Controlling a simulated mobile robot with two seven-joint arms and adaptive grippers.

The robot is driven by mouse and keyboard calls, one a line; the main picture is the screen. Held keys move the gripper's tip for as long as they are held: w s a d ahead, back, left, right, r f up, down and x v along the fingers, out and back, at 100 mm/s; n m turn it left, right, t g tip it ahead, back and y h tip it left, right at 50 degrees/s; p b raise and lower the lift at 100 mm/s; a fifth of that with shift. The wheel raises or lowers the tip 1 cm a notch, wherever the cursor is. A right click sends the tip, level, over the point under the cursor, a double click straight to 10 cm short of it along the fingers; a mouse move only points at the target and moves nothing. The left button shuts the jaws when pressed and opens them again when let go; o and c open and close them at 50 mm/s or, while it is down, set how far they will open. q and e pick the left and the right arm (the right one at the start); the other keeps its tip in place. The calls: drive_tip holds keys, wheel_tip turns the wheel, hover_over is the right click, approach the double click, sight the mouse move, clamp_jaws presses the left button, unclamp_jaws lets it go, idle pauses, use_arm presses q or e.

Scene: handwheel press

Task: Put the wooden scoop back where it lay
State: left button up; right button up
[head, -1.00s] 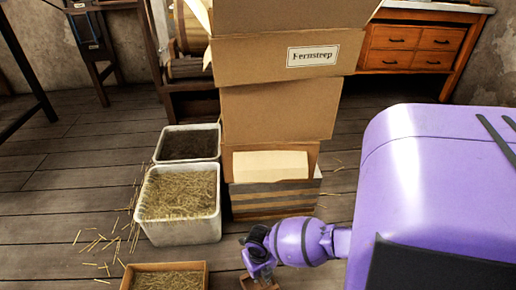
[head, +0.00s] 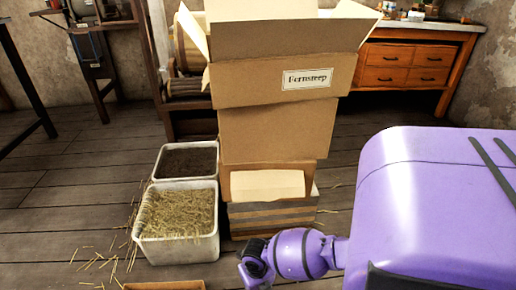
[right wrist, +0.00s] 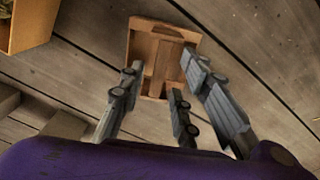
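I cannot pick out the wooden scoop with certainty in either view. In the right wrist view a small open wooden box (right wrist: 145,88) lies on the floor, with a brown wooden piece (right wrist: 161,62) inside; I cannot tell what that piece is. My right gripper (right wrist: 163,80) has its fingers spread above this box, with nothing visibly held between them. In the head view my right gripper (head: 254,273) hangs low at the bottom edge, its fingertips cut off. My left gripper is in neither view.
A stack of cardboard boxes (head: 275,127) stands in the middle, on a striped box (head: 270,219). To its left are a straw-filled bin (head: 178,252) and a dark-filled bin (head: 186,160). A bench with drawers (head: 404,63) stands at the back right.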

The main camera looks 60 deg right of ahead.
wheel_tip(320, 180, up, 7)
drive_tip(key=p, duration=0.3)
drive_tip(key=s+a+f+m+t+y, duration=0.1)
drive_tip(key=s+a+m, duration=0.55)
drive_tip(key=s, duration=0.35)
drive_tip(key=s+a+f+m+y, duration=0.1)
drive_tip(key=s+a+f+m, duration=0.1)
drive_tip(key=s+a+m, duration=0.6)
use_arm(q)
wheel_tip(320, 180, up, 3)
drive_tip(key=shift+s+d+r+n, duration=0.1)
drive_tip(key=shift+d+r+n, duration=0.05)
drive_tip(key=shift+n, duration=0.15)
use_arm(e)
drive_tip(key=s+a+r+m+t+h, duration=0.1)
drive_tip(key=s+a+r+m+t, duration=0.2)
drive_tip(key=s+r+m, duration=0.9)
drive_tip(key=s+m+t, duration=0.1)
drive_tip(key=s+m, duration=0.1)
drive_tip(key=m, duration=0.1)
drive_tip(key=shift+r+h, duration=0.3)
drive_tip(key=shift+h, duration=0.1)
drive_tip(key=shift+s, duration=0.1)
